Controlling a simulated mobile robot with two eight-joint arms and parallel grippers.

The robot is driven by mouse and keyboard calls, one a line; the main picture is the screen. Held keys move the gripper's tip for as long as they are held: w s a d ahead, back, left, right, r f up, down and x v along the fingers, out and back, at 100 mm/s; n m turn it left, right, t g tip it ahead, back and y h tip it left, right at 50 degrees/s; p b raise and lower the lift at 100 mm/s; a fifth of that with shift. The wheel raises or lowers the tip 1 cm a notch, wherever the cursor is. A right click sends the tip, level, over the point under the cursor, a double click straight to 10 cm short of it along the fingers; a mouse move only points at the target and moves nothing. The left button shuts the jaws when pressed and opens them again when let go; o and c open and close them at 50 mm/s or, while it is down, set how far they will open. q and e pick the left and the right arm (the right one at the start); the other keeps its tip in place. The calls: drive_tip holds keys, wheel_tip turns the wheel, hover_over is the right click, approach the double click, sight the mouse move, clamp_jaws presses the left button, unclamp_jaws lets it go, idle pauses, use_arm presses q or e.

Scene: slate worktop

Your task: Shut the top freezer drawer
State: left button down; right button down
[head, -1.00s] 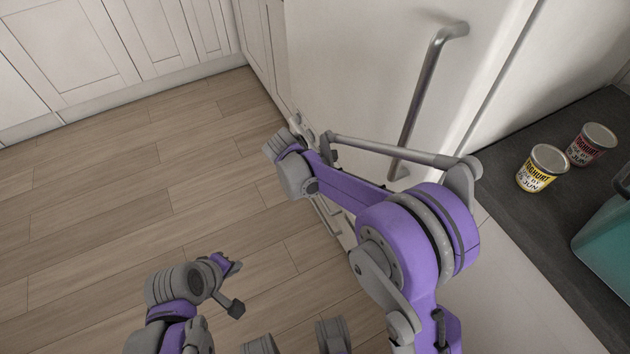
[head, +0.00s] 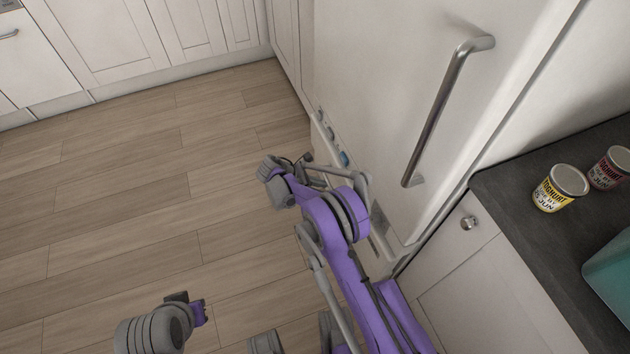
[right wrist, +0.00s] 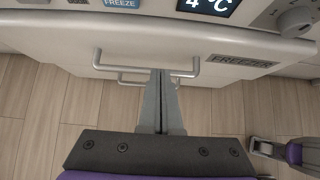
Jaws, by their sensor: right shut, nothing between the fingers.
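In the right wrist view, the white top freezer drawer (right wrist: 85,42) shows its front below the control panel, with a FREEZER label (right wrist: 240,61) at the right. Its grey bar handle (right wrist: 110,68) spans the middle. My right gripper (right wrist: 164,73) is shut and empty, its fingertips at the handle's bar; I cannot tell whether they touch it. A second handle (right wrist: 132,83) shows just beyond. I cannot tell how far the drawer stands out. In the head view, my right arm hides most of the drawer area. My left gripper (head: 194,306) is low over the floor, its jaws unclear.
The fridge door (head: 390,90) with its long handle (head: 445,110) is above the freezer. A dark worktop (head: 540,230) at the right holds two yoghurt tins (head: 560,188) and a teal container (head: 612,270). The wooden floor (head: 130,200) at left is clear.

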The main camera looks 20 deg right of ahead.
sight(349, 180)
drive_tip(key=d+f, duration=0.1)
drive_tip(key=d, duration=0.1)
drive_tip(key=d+f, duration=0.1)
drive_tip(key=d, duration=0.1)
drive_tip(key=d+f, duration=0.1)
drive_tip(key=d, duration=0.1)
drive_tip(key=shift+w+d+f, duration=0.1)
drive_tip(key=shift+w+d, duration=0.05)
drive_tip(key=shift+w, duration=0.1)
drive_tip(key=shift+d, duration=0.45)
drive_tip(key=d+b, duration=0.2)
drive_tip(key=shift+w+d, duration=0.1)
drive_tip(key=shift+d, duration=0.3)
